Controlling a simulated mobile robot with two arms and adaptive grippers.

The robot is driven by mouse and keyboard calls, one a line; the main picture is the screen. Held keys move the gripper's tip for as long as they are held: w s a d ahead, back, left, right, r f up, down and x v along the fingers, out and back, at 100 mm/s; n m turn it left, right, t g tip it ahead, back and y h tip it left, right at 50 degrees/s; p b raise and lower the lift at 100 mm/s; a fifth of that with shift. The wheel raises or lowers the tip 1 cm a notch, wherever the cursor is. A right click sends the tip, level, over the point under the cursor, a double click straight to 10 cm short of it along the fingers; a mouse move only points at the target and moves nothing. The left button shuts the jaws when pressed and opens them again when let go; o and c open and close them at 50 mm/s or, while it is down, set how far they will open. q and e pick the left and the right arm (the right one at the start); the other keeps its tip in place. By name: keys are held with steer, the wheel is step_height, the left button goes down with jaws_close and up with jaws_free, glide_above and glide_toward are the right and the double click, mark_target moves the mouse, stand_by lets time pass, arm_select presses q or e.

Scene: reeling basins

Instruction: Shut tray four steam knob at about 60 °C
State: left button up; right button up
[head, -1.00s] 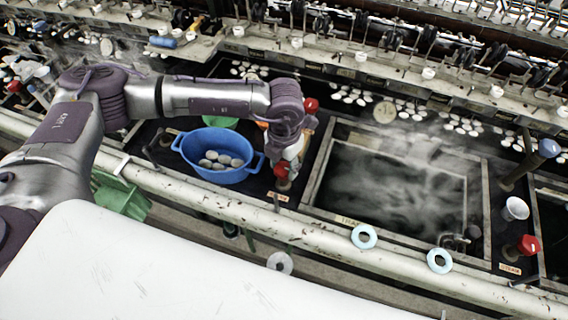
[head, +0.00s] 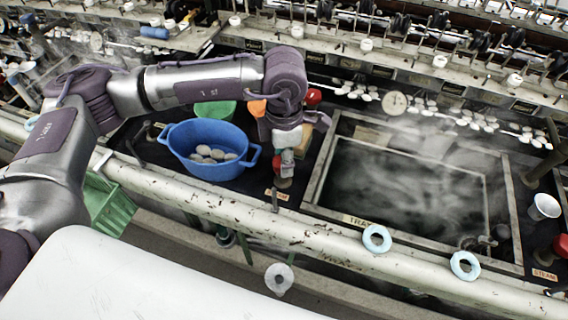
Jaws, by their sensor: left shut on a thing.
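My left gripper (head: 283,164) points down at the red steam knob (head: 277,162) and is shut on it; its fingers hide part of the knob. A "STEAM" label (head: 276,194) lies in front of this knob. Right of it is the dark, steaming tray (head: 400,190), with a label reading "TRAY" on its front edge; I cannot read its number. A round dial (head: 395,103) stands behind the tray, and its reading is too small to tell. My right gripper is not in view.
A blue tub (head: 208,168) with pale cocoons stands just left of my gripper, a green bowl (head: 214,111) behind it. Another red knob (head: 313,96) is behind my wrist; one more (head: 561,245) is at the right edge. A white cup (head: 544,206) stands right of the tray.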

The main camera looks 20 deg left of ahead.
arm_select(q)
steer(key=shift+m+b, duration=0.45)
steer(key=shift+m, duration=0.05)
steer(key=o, duration=1.1)
steer(key=shift+o, duration=0.2)
step_height(320, 180, up, 12)
